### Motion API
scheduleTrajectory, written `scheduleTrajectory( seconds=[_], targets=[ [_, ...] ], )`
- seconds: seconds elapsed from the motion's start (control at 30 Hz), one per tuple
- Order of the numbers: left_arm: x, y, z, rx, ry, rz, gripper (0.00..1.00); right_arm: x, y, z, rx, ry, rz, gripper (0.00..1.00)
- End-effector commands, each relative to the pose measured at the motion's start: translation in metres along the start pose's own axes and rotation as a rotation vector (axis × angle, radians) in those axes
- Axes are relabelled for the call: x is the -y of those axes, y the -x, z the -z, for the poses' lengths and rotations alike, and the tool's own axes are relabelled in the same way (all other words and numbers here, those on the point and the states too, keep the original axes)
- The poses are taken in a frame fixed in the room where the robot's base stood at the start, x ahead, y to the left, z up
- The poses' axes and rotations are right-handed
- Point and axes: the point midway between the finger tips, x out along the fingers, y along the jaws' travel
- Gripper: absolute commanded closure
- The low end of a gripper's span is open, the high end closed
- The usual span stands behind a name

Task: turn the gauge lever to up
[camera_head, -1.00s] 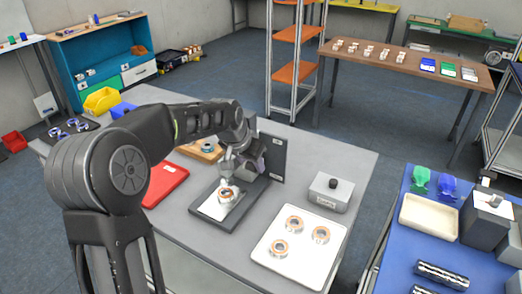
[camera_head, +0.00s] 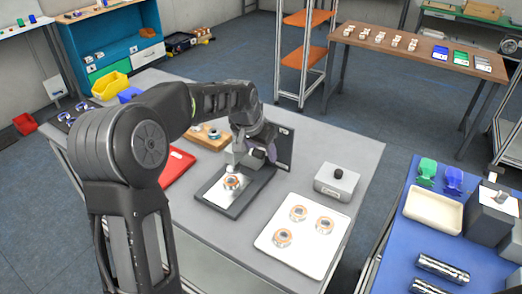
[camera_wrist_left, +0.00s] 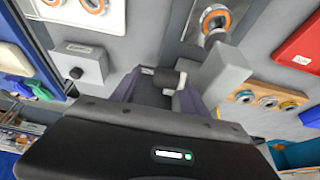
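The gauge stand (camera_head: 214,190) has a dark base, a light plate with a copper-rimmed ring (camera_head: 232,182) on it, and a dark upright panel (camera_head: 286,148). In the left wrist view the ring (camera_wrist_left: 212,19) sits beside a light grey block (camera_wrist_left: 222,72). A short dark cylindrical knob (camera_wrist_left: 168,78), seemingly the lever, shows next to that block. My left gripper (camera_head: 262,150) is at the stand, in front of the panel. In the wrist view its purplish fingers (camera_wrist_left: 158,92) stand apart around the knob; contact is unclear. The arm partly hides the stand in the head view.
A white tray (camera_head: 268,243) with several rings and a grey box with a black knob (camera_head: 337,181) are right of the stand. A red tray (camera_head: 176,168) and a wooden block with rings (camera_head: 205,137) are left and behind. Bare tabletop lies between.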

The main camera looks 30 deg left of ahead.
Motion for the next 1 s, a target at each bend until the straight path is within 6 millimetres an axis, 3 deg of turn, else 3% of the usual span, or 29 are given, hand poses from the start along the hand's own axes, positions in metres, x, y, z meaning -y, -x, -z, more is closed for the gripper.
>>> scheduleTrajectory(
  seconds=[0.37, 0.8, 1.0],
  targets=[
    [0.003, 0.005, 0.000, -0.003, 0.002, 0.004, 0.49, 0.000, -0.002, 0.000, 0.000, 0.000, 0.000, 0.64],
    [0.000, 0.066, 0.001, -0.005, -0.001, 0.002, 0.49, -0.004, -0.017, 0.001, -0.006, 0.003, 0.005, 0.64],
    [0.000, 0.079, 0.001, -0.002, -0.001, 0.002, 0.49, -0.003, -0.018, 0.001, -0.007, 0.004, 0.006, 0.64]
  ],
)
